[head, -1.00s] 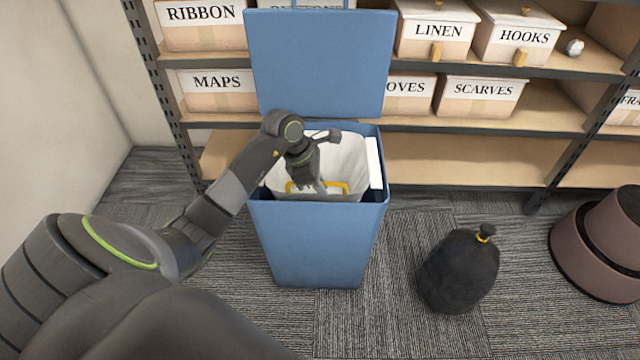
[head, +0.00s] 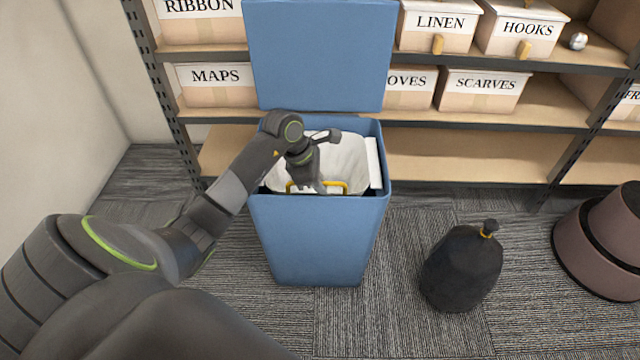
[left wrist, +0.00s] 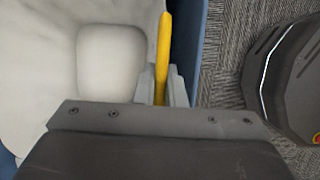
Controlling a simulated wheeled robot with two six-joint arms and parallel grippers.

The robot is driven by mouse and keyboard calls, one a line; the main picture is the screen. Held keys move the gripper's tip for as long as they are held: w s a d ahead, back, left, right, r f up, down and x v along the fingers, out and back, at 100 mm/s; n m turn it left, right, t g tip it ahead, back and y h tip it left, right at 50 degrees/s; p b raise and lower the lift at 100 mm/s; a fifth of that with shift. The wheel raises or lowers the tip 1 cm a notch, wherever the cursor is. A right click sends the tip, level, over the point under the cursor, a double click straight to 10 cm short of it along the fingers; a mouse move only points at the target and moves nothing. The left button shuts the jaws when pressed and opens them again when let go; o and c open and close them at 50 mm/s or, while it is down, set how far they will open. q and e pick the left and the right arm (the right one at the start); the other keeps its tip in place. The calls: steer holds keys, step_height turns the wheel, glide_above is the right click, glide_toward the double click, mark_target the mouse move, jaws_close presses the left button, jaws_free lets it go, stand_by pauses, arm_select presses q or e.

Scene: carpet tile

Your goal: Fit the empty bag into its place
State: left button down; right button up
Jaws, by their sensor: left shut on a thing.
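The empty bag (head: 345,160) is white and sits inside the blue bin (head: 318,240), lining its opening. A yellow handle (head: 334,184) shows at the bag's front, near the bin's front rim. My left gripper (head: 318,187) reaches down into the bin mouth and is shut on the yellow handle; the left wrist view shows the handle (left wrist: 162,60) between its fingers. The bag's white inside (left wrist: 110,60) fills the left of that view. The bag's lower part is hidden by the bin wall. My right gripper is not in view.
The bin's blue lid (head: 318,55) stands open behind it. A tied black bag (head: 461,268) stands on the carpet to the right, with a brown round container (head: 600,245) farther right. Shelves (head: 480,158) with labelled boxes are behind. Carpet between bin and black bag is clear.

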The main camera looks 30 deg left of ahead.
arm_select(q)
steer(key=shift+f+b, duration=0.65)
steer(key=shift+f, duration=0.1)
steer(key=c, duration=1.4)
jaws_free()
steer(key=shift+c, duration=0.2)
steer(key=p+v, duration=0.4)
steer(key=v, duration=1.3)
steer(key=shift+r, duration=0.2)
